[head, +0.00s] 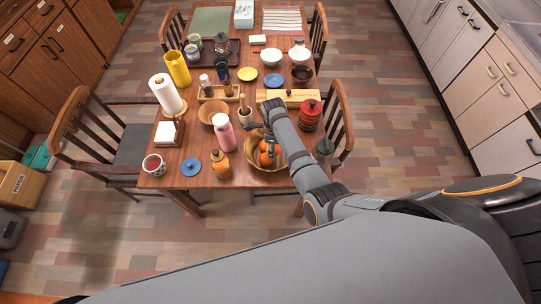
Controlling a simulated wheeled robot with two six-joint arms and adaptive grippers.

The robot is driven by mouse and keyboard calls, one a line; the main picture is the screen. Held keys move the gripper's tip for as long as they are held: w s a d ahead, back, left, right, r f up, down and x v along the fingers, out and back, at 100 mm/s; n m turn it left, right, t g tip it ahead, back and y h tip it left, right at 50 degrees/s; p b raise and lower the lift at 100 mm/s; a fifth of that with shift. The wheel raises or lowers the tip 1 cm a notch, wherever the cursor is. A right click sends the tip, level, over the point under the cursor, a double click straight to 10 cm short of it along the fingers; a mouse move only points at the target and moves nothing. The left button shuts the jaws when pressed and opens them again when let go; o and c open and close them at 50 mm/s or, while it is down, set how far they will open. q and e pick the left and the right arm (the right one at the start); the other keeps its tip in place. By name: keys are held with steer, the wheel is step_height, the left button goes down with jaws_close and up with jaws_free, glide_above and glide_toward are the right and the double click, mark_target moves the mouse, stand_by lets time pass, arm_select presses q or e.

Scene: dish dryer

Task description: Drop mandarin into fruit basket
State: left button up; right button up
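The fruit basket (254,163) is a round, light brown bowl at the near edge of the wooden table, right of the middle. Orange fruit (266,160) shows inside it, partly covered by dark gripper parts; I cannot tell which piece is the mandarin. My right arm reaches in from the right and bends over the basket. My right gripper (269,144) points down at the basket, small and partly hidden, so its finger opening and any hold on fruit are unclear. My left gripper is not in view.
A pink bottle (223,133) and an orange jar (221,165) stand left of the basket. A red stacked container (310,116) stands right of my forearm. Chairs flank the table.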

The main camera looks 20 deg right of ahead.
steer(key=o, duration=1.3)
steer(key=shift+r, duration=0.2)
step_height(320, 180, up, 7)
steer(key=shift+r, duration=0.1)
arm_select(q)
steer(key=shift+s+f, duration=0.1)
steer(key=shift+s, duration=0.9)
